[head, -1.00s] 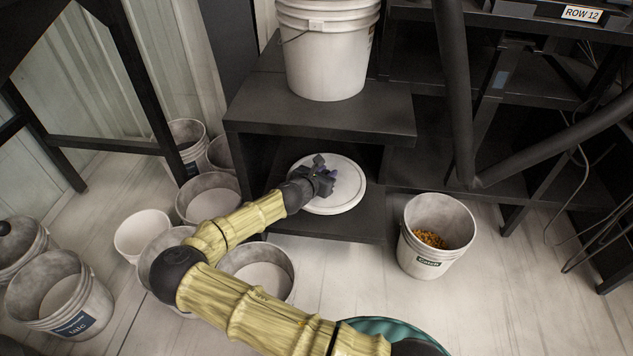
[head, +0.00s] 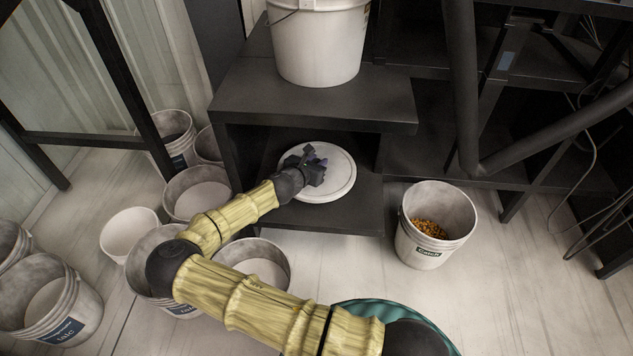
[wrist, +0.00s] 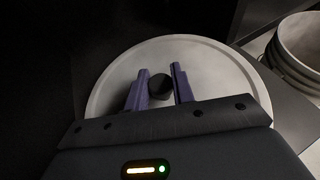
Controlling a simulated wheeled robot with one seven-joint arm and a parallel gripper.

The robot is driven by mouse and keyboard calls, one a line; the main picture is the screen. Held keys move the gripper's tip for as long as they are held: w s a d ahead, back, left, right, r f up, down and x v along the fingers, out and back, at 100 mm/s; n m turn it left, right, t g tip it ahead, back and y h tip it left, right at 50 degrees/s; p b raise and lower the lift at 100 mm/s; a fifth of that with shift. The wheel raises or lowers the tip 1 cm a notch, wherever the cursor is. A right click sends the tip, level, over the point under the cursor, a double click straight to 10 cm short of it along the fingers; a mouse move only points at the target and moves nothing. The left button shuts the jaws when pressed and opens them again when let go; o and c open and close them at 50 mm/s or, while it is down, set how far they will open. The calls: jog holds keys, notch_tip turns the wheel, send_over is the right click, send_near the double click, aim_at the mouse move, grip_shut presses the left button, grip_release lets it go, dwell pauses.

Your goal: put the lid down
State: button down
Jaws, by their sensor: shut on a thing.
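The lid (head: 338,184) is a round, pale grey-white disc with a raised rim. It is at the lower shelf (head: 352,217) of the black stand; I cannot tell whether it rests fully on that shelf. My gripper (head: 312,163) is over the lid's middle. In the wrist view the lid (wrist: 215,72) fills the space beyond the fingers, and its dark round knob (wrist: 160,86) sits between the two purple fingers (wrist: 160,84). My gripper is shut on this knob. The lid's near part is hidden behind the gripper body.
A white bucket (head: 318,45) stands on the upper shelf (head: 385,105), which overhangs the lid. A bucket labelled "Catch" (head: 436,225) with orange-brown grains stands on the floor to the right. Several empty buckets, including one labelled talc (head: 55,300), crowd the floor at left.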

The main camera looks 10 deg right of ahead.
jog(key=shift+f+b, duration=0.4)
jog(key=shift+f, duration=0.9)
jog(key=shift+w+f, duration=0.1)
notch_tip(320, 180, down, 4)
jog(key=b, duration=0.3)
jog(key=shift+r, duration=0.2)
jog(key=c, duration=1.2)
grip_release()
jog(key=shift+f, duration=0.1)
